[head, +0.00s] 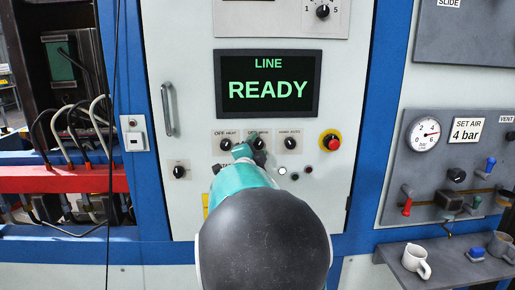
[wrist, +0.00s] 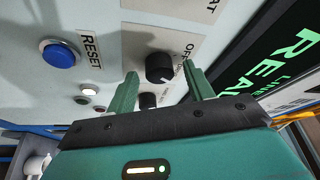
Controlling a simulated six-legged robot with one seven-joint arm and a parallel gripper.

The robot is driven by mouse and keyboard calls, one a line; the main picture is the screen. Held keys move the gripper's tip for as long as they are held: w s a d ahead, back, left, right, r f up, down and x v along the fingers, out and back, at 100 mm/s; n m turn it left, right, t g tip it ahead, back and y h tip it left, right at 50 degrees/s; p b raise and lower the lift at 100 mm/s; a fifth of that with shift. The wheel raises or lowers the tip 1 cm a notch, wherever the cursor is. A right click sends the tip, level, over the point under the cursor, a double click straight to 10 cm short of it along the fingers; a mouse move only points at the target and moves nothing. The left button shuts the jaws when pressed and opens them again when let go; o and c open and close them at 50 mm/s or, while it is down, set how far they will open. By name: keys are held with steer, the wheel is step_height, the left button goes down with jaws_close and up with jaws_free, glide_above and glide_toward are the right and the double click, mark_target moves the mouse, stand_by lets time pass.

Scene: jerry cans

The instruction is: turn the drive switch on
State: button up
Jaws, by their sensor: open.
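My gripper (head: 247,147) is in front of the row of black rotary switches on the white panel. In the wrist view my gripper (wrist: 160,70) is open, with one green finger on each side of a black switch (wrist: 159,68). This appears to be the middle switch (head: 259,143) of the row. Its label starts with OFF; the rest is partly covered, so I cannot read it as drive. Contact between fingers and knob cannot be told. The OFF HEAT switch (head: 226,144) is to its left and the HAND AUTO switch (head: 291,143) to its right.
The display (head: 268,84) reads LINE READY above the row. A red stop button (head: 330,142) is at right, small lamps or buttons (head: 283,171) below. A blue RESET button (wrist: 60,54) shows in the wrist view. A door handle (head: 168,110) stands out at left.

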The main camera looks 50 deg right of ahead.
steer(key=v, duration=1.3)
steer(key=shift+a+f, duration=0.2)
steer(key=shift+a, duration=0.05)
steer(key=w+a+n+t+y, duration=0.7)
steer(key=a+n+y, duration=0.15)
steer(key=a, duration=0.35)
steer(key=a+f+n+y, duration=0.2)
steer(key=a+n+y, duration=0.2)
steer(key=a, duration=0.3)
steer(key=a+f+n+y, duration=0.3)
steer(key=a+n, duration=0.2)
steer(key=a, duration=0.1)
steer(key=s+a+f+n+g+y, duration=0.1)
steer(key=s+a+f+n+g, duration=0.3)
steer(key=s, duration=0.4)
steer(key=s+a+f+n+g+y, duration=0.2)
steer(key=s+a+f+n+g, duration=0.2)
steer(key=s, duration=0.4)
steer(key=a+n, duration=0.1)
steer(key=a, duration=0.1)
steer(key=shift+s+a+n, duration=0.3)
steer(key=shift+a+n, duration=0.05)
steer(key=shift+a, duration=0.05)
steer(key=c, duration=0.3)
steer(key=shift+d, duration=0.1)
steer(key=shift+c, duration=0.2)
